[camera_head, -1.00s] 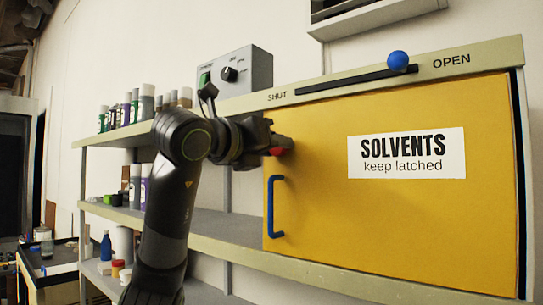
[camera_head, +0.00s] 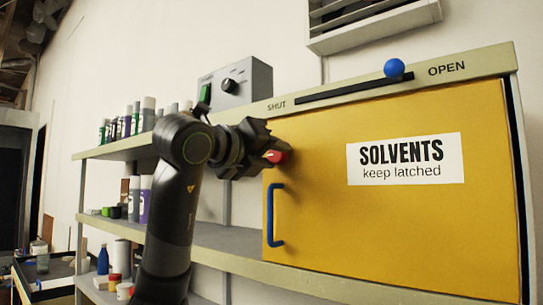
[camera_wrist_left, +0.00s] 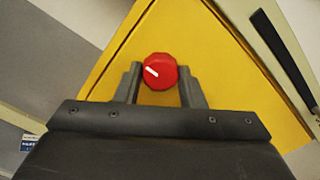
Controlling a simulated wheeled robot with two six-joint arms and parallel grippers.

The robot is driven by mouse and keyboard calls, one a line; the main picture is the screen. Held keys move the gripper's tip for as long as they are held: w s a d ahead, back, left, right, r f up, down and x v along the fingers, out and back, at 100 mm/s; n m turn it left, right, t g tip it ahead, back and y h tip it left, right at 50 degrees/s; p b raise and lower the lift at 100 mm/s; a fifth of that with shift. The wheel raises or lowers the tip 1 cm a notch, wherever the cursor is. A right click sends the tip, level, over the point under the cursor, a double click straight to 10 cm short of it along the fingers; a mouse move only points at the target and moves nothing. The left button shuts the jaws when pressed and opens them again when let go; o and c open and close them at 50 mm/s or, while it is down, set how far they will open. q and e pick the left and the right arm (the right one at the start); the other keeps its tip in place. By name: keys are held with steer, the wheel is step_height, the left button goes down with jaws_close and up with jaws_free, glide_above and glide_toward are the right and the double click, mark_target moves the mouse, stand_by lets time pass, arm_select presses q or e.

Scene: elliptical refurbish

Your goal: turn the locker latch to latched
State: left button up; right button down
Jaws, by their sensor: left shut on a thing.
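The locker latch is a red knob (camera_head: 277,156) with a white mark, near the upper left corner of the yellow locker door (camera_head: 400,235). My left gripper (camera_head: 264,153) is at the knob, with its arm coming in from the left. In the left wrist view the red knob (camera_wrist_left: 160,72) sits between the two fingers of my left gripper (camera_wrist_left: 160,85), which are shut on it. Its white mark is slanted in that view. The door carries a "SOLVENTS keep latched" label (camera_head: 405,159). My right gripper is not in view.
A blue handle (camera_head: 273,215) is on the door below the knob. A blue ball (camera_head: 394,68) sits on a slot above the door, near "OPEN". A grey control box (camera_head: 237,83) stands left of it. Shelves (camera_head: 215,240) with bottles extend left.

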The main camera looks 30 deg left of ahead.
arm_select(q)
steer(key=o, duration=1)
steer(key=shift+s, duration=0.3)
steer(key=s+b, duration=0.1)
steer(key=s, duration=0.4)
steer(key=s+a+b, duration=0.1)
steer(key=s+b, duration=0.1)
steer(key=s, duration=0.4)
steer(key=s+b, duration=0.1)
steer(key=s, duration=0.5)
steer(key=shift+a, duration=0.25)
steer(key=shift+w, duration=0.15)
